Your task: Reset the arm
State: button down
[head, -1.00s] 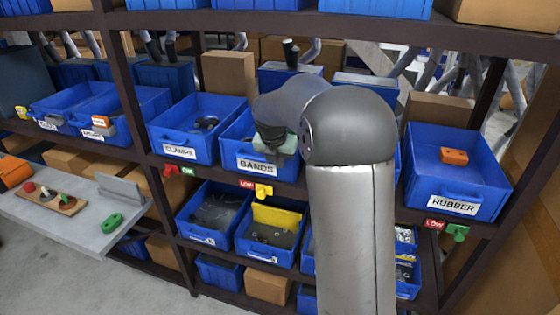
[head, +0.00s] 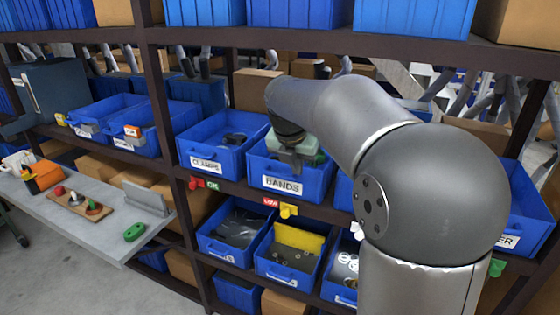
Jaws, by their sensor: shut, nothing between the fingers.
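My gripper (head: 288,162) is at the front of that bin, small and partly hidden by my own wrist. It is shut and holds nothing. A pale green thing (head: 308,148) shows behind it at the bin; I cannot tell exactly what it is.
The CLAMPS bin (head: 208,163) is just left, and a bin at the far right (head: 530,215) is partly behind my arm. LOW (head: 270,203) and OK tags hang on the shelf edge. A grey table (head: 90,225) with a green part (head: 134,232) stands at left.

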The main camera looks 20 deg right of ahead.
jog(key=s+a+f+m+g+y, duration=0.1)
jog(key=s+f+m, duration=0.3)
jog(key=s+m, duration=0.5)
jog(key=s+a+f+m+y, duration=0.1)
jog(key=s+a+f+m, duration=0.2)
jog(key=s+m, duration=0.6)
jog(key=s+a+f+m+g, duration=0.1)
jog(key=s+a+f+m, duration=0.2)
jog(key=s+f+m, duration=0.4)
jog(key=s+m, duration=0.3)
jog(key=s, duration=0.1)
jog(key=shift+g+y, duration=0.3)
jog(key=shift+y, duration=0.1)
